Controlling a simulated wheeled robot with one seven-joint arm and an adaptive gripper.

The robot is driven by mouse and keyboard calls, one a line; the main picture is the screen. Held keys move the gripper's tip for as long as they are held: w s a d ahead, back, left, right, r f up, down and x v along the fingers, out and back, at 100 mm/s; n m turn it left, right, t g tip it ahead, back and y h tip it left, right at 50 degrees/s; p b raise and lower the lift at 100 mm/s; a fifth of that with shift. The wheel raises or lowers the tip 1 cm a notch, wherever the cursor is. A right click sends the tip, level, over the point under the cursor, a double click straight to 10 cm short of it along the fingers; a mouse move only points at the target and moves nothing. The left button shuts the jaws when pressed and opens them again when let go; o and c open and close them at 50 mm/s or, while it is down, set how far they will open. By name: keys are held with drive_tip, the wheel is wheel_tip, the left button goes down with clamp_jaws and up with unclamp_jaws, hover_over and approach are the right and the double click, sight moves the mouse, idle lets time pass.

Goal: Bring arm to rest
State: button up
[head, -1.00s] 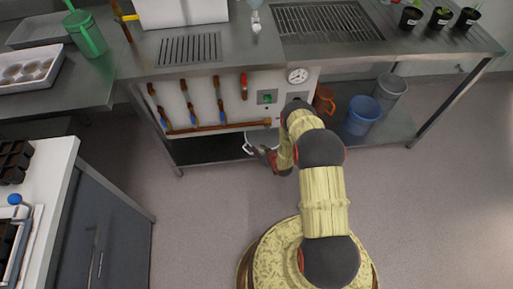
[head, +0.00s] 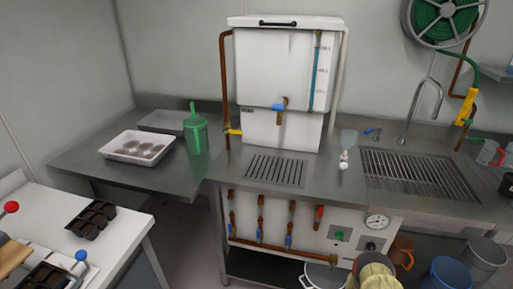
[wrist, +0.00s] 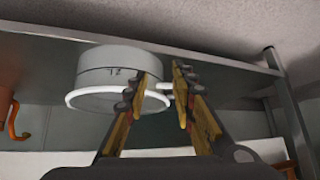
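My gripper (wrist: 164,76) shows in the wrist view with its two fingers apart, so it is open. A grey-white pot (wrist: 107,63) with a white rim is just past the fingers, partly hidden by the left one. A small white loop handle of the pot appears in the gap between the fingertips; I cannot tell whether they touch it. In the head view the pot (head: 322,271) shows at the bottom edge, below the panel. Part of my yellow-covered arm (head: 375,272) shows beside it, and my gripper is out of that frame.
The pot is on a metal lower shelf (wrist: 215,68). A blue bucket (head: 447,272), a grey bucket (head: 484,256) and an orange jug (head: 402,250) are to the right of my arm. Pipes with valves and a gauge (head: 376,222) are on the front panel above.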

drive_tip(key=s+f+g, duration=0.3)
drive_tip(key=s, duration=0.4)
drive_tip(key=s+d+r+m+g, duration=0.1)
drive_tip(key=s+d+r+g, duration=0.2)
drive_tip(key=r, duration=0.4)
drive_tip(key=s+a+r+g+p, duration=0.1)
drive_tip(key=s+r, duration=0.1)
drive_tip(key=r, duration=1)
drive_tip(key=s+a+r+m+g+h+p, duration=0.1)
drive_tip(key=s+a+r+g, duration=0.1)
drive_tip(key=r, duration=1)
drive_tip(key=s+a+r+g, duration=0.1)
drive_tip(key=s+r, duration=0.1)
drive_tip(key=r, duration=0.9)
drive_tip(key=s+a+r+t+p, duration=0.1)
drive_tip(key=s+a+r, duration=0.3)
drive_tip(key=r, duration=1)
drive_tip(key=s+a+r+t+p, duration=0.2)
drive_tip(key=s+a+r+t, duration=0.2)
drive_tip(key=r, duration=1)
drive_tip(key=s+a+r+n+t+p, duration=0.1)
drive_tip(key=s+a+r, duration=0.3)
drive_tip(key=r, duration=1)
drive_tip(key=s+t+p, duration=0.1)
drive_tip(key=s, duration=0.1)
drive_tip(key=shift+s+r, duration=0.25)
drive_tip(key=shift+s, duration=0.05)
drive_tip(key=shift+o, duration=0.4)
